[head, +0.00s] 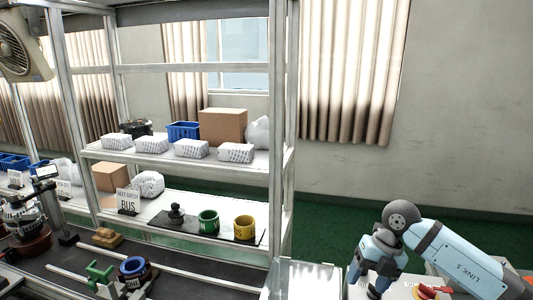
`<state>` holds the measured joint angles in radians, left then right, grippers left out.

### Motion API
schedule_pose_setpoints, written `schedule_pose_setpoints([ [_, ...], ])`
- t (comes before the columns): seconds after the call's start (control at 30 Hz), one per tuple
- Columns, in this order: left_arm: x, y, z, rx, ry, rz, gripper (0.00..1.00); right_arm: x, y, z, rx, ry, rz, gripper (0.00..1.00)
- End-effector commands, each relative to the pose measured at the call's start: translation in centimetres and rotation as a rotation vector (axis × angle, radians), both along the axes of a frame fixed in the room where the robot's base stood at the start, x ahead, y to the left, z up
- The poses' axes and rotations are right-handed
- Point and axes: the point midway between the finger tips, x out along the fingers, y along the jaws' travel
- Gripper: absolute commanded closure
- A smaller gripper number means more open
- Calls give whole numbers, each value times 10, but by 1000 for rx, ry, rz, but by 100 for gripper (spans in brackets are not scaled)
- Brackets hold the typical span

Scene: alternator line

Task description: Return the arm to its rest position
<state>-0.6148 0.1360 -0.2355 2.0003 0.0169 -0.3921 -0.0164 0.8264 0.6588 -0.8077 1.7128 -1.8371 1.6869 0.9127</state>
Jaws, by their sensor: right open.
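My right arm comes in from the lower right, with a pale blue link and a dark grey wrist joint bent downward. My right gripper (374,291) hangs below the wrist at the bottom edge, over or beside a pale surface. It is open, and I see nothing held in it. Its fingertips are small and partly cut off by the frame edge. My left arm and gripper are not in view.
A metal shelf rack (280,180) holds white packets, a cardboard box (222,126) and a blue crate (183,131). A green ring (208,222) and a yellow ring (244,227) stand on its lower shelf. A red part (427,292) lies beside my gripper.

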Motion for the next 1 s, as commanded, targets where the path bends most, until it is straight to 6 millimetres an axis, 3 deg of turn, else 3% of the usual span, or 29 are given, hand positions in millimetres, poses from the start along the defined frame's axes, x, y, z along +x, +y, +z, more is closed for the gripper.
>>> schedule_pose_setpoints([
  [0.13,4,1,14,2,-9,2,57,-33,60,-15,313,50,69,36],
  [0.3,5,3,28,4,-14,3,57,-78,129,-9,796,106,39,36],
  [0.4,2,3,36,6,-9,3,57,-96,155,6,1101,128,-84,36],
  [0.47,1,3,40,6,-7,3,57,-101,161,15,1266,135,-194,36],
  [0.6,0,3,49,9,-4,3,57,-105,153,21,1563,150,-555,36],
  [0.73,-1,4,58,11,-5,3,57,-107,127,2,1694,167,-945,36],
  [0.87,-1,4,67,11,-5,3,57,-120,97,-36,1699,201,-1351,36],
  [1.0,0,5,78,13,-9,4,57,-164,61,-98,1547,280,-1837,36],
])
